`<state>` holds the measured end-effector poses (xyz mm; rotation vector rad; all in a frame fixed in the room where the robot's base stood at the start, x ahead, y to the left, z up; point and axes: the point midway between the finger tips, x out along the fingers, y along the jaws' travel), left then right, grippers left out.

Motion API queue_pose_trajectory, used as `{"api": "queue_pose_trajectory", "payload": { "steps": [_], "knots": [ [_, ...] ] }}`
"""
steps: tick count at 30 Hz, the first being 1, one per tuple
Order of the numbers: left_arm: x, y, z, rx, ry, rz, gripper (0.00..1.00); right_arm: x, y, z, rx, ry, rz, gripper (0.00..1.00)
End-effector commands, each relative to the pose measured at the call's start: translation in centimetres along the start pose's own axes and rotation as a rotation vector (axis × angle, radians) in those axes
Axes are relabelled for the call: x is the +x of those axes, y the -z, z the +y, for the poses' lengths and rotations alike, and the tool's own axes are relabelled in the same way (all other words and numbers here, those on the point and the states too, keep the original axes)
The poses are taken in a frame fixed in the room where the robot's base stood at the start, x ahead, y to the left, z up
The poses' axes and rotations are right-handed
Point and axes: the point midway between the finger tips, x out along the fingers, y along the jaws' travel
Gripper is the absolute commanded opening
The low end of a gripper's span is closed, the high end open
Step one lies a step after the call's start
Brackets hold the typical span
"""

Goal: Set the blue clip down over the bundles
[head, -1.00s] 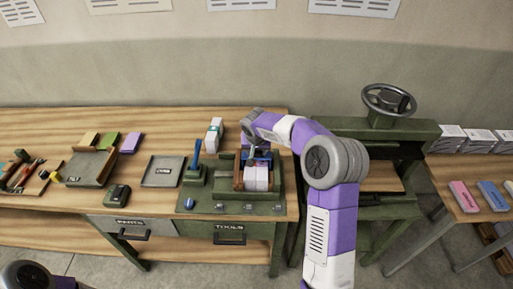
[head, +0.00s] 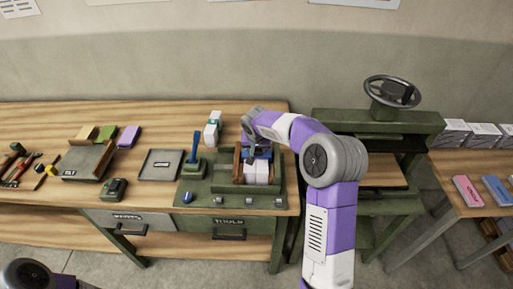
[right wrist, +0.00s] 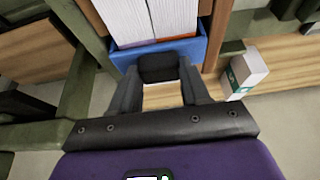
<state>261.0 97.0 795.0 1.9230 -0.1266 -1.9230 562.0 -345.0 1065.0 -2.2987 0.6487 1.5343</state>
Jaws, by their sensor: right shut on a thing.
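White paper bundles (head: 257,173) stand side by side in a wooden-sided holder on the green bench fixture. In the right wrist view, the bundles (right wrist: 150,18) show orange and purple strips at their near edges. The blue clip (right wrist: 122,60) lies along the near end of the bundles, its raised sides close around their edges. I cannot tell whether the clip is fully seated. My left gripper is out of view.
A blue-handled lever (head: 195,147) stands left of the holder. A white bundle with a green band (head: 212,130) stands behind it. A green press with a handwheel (head: 391,92) stands to the right.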

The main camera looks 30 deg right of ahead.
Motion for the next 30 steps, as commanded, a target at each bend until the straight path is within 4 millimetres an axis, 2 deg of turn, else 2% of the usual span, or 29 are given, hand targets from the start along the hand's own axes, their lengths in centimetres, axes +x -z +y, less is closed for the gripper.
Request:
{"api": "queue_pose_trajectory", "payload": {
  "steps": [8, 9, 15, 24, 26, 30],
  "knots": [
    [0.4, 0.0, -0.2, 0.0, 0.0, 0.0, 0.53, 0.4, -0.1, 0.0, 0.0, 0.0, 0.001, 0.15],
    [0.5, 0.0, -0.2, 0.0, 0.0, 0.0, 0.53, 0.4, -0.2, 0.0, 0.0, 0.0, 0.001, 0.47],
    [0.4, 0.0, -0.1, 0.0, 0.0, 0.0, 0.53, 0.3, -0.1, 0.0, 0.0, 0.0, 0.0, 0.76],
    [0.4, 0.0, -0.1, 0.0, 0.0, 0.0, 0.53, 0.1, -0.1, 0.0, 0.0, 0.0, 0.0, 0.76],
    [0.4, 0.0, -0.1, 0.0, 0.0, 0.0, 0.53, -0.4, -0.1, 0.0, 0.0, 0.0, 0.001, 0.76],
    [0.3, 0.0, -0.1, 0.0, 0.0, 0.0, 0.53, -2.6, -0.1, -0.1, -0.001, 0.002, 0.003, 0.76]
  ]
}}
